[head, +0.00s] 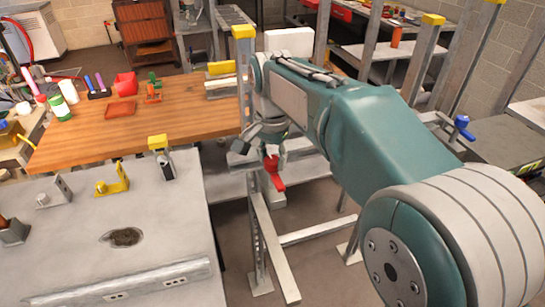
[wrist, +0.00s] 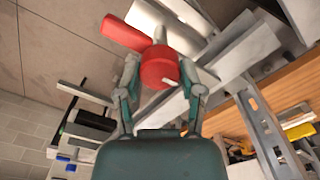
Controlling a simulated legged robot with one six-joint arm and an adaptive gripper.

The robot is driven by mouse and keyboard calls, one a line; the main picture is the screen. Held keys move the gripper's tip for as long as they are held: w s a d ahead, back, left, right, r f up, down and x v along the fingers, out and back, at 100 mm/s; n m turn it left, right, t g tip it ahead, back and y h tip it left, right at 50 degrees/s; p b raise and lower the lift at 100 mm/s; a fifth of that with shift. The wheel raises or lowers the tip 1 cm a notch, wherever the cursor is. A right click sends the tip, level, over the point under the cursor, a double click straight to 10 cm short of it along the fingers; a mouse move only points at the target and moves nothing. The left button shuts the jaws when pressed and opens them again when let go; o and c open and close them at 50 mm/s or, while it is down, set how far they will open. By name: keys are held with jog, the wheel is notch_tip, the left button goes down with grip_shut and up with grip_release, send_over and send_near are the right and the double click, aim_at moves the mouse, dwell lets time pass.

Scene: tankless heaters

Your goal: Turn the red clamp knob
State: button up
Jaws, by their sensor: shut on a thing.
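The red clamp knob (wrist: 158,68) shows in the wrist view as a round red body with a longer red arm (wrist: 127,33) reaching up and left. A small pale mark or pin shows on its face. My gripper (wrist: 160,75) has its two fingers on either side of the round red body and is shut on it. In the head view the red knob (head: 273,170) hangs just below my gripper (head: 264,148), beside a grey metal post. My arm hides part of what lies behind it in the head view.
A wooden workbench (head: 190,112) with small tools stands left of the post. A grey metal table (head: 75,235) with a yellow bracket (head: 113,180) is at front left. Metal frame legs (head: 272,240) stand below my gripper. A blue knob (head: 461,122) is at right.

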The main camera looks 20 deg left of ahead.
jog(key=n, duration=0.4)
jog(key=shift+f+n, duration=0.1)
jog(key=shift+n, duration=0.2)
jog(key=n, duration=0.3)
jog(key=shift+n, duration=0.4)
jog(key=n, duration=0.4)
jog(key=shift+n, duration=1.7)
jog(key=shift+f, duration=0.1)
jog(key=o, duration=1.2)
jog(key=shift+a, duration=0.1)
jog(key=shift+c, duration=0.2)
jog(key=shift+r, duration=0.2)
